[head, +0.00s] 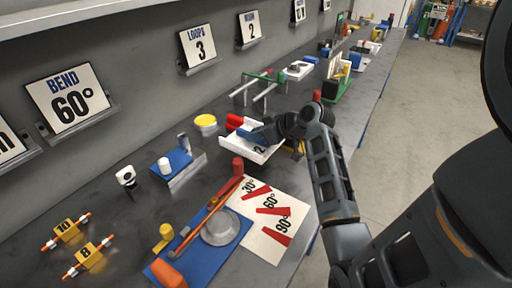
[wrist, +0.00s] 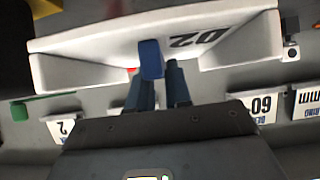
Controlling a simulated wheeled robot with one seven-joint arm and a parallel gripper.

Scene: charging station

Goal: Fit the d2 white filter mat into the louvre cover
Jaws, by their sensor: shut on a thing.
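My gripper (wrist: 160,78) is shut on a small blue piece (wrist: 151,58), which shows between and beyond the fingertips, in front of the tray. I cannot tell whether the piece touches the tray.
A red cylinder (head: 235,120) is by the tray's left end, and a yellow disc (head: 206,121) stands farther left. A blue block (head: 179,160) on a stand and a bending jig (head: 215,228) lie nearer. A green-barred frame (head: 262,76) stands behind. The aisle at right is clear.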

